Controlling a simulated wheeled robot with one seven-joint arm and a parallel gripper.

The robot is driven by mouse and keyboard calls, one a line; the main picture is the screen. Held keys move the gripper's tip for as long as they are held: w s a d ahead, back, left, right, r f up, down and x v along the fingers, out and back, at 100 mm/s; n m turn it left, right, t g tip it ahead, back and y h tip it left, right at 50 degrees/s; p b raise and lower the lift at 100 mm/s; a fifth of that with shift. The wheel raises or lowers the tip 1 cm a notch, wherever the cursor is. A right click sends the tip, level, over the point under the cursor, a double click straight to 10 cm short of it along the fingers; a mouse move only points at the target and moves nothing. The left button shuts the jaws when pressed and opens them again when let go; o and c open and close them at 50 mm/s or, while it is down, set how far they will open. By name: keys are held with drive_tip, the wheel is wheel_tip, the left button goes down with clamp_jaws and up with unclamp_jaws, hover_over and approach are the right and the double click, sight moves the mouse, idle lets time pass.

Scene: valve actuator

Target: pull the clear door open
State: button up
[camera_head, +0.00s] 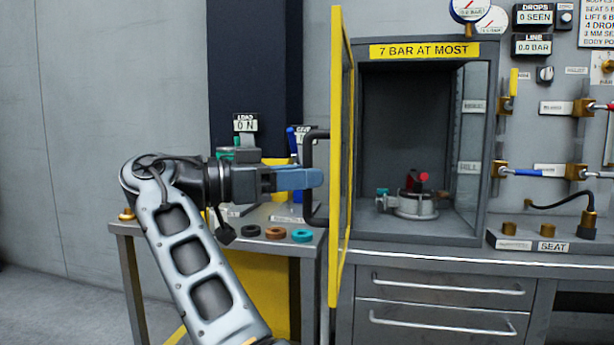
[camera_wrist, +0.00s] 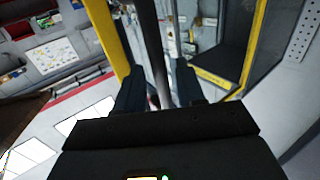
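The clear door (camera_head: 336,150) has a yellow frame and stands swung out from the left side of the grey cabinet, seen nearly edge-on. Its black bar handle (camera_head: 308,150) is on the door's left face. In the wrist view the dark handle bar (camera_wrist: 152,45) runs down between my two fingers. My gripper (camera_head: 312,178) is at the handle, with its blue fingers level. In the wrist view my gripper (camera_wrist: 159,85) looks open, with a gap showing beside the bar; contact is hard to tell. The door's yellow frame (camera_wrist: 105,35) is close to the left finger.
The open cabinet (camera_head: 405,110) holds a small valve (camera_head: 413,203) with a red part on top. A side table (camera_head: 260,222) with several rings stands under my arm. Drawers (camera_head: 440,285) are below the cabinet. Pipes and gauges are on the right wall. Floor at left is clear.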

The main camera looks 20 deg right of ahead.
drive_tip(key=a, duration=0.6)
drive_tip(key=shift+a, duration=0.15)
drive_tip(key=shift+s, duration=0.1)
